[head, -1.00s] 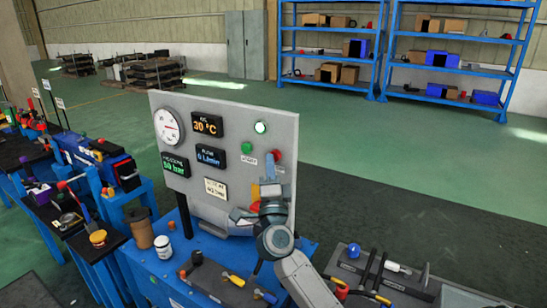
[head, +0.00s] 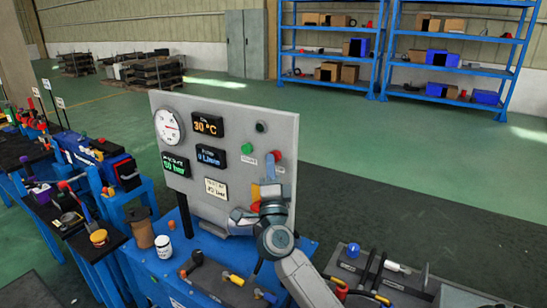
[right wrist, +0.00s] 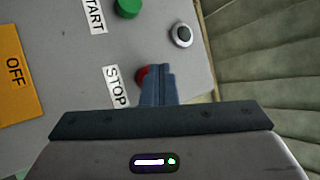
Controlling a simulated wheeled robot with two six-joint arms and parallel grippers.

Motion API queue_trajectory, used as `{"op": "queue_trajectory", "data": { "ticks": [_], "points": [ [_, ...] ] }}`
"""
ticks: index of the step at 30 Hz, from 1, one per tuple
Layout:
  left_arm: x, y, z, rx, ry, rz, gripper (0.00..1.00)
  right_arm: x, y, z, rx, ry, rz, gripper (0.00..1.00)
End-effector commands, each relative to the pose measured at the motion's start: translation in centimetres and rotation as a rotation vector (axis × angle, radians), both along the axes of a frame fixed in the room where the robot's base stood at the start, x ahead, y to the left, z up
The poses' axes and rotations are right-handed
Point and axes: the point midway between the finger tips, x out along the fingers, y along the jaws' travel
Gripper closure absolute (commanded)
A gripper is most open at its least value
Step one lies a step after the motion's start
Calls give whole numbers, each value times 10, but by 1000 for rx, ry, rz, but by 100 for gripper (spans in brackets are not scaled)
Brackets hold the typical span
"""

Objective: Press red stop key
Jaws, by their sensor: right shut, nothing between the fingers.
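A grey upright panel (head: 223,110) holds the red stop key (head: 277,153) at its right side. In the right wrist view the red key (right wrist: 141,74) is mostly hidden behind my fingertips, beside a STOP label (right wrist: 116,87). My right gripper (head: 270,165) is shut and empty, its tips at the red key; they look touching, but I cannot tell how far the key is pressed. The green start key (head: 247,148) is left of it, and shows in the right wrist view (right wrist: 127,7). The round lamp (head: 261,127) above is dark. My left gripper is not in view.
A gauge (head: 169,126) and several displays fill the panel's left part. An orange OFF plate (right wrist: 14,70) is near my right gripper. The blue bench (head: 148,262) carries a white jar (head: 163,246), a brown cup (head: 142,233) and tools.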

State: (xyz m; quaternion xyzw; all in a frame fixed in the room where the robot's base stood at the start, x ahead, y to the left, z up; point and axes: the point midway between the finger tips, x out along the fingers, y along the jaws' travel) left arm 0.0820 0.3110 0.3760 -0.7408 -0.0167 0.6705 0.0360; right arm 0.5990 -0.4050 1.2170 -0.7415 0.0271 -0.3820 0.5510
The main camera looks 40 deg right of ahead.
Motion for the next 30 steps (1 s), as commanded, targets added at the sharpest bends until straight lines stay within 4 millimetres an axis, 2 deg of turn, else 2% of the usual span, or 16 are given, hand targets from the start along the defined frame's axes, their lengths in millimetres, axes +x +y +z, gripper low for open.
{"op": "queue_trajectory", "data": {
  "ticks": [6,18,30],
  "points": [
    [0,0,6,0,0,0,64,-5,11,1,1,0,0,100],
    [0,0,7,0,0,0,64,-6,15,0,1,0,0,100],
    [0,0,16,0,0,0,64,-21,50,0,3,0,1,100]
  ]
}}
